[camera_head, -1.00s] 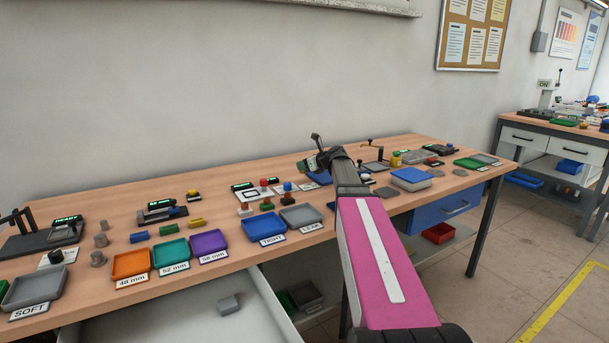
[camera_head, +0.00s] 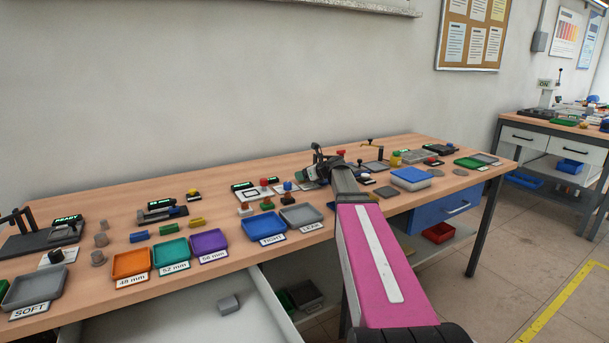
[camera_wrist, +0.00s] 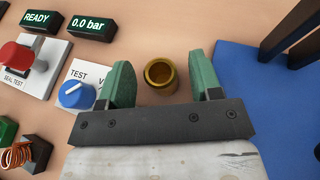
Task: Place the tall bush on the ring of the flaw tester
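A brass-coloured hollow bush (camera_wrist: 161,74) stands on the wooden bench in the wrist view, its round opening facing up. My gripper (camera_wrist: 165,80) is open, with one green finger on each side of the bush. Gaps show between the bush and both fingers. In the head view my gripper (camera_head: 319,166) is low over the middle of the bench, and I cannot make out the bush there. I cannot tell which device is the flaw tester, and its ring is not clearly visible.
In the wrist view, a red-knobbed seal test unit (camera_wrist: 19,62) and a blue dial (camera_wrist: 75,95) lie left of my gripper, and a blue surface (camera_wrist: 245,95) lies right. Trays, including a blue one (camera_head: 265,228), line the bench front. A drawer (camera_head: 225,315) is open below.

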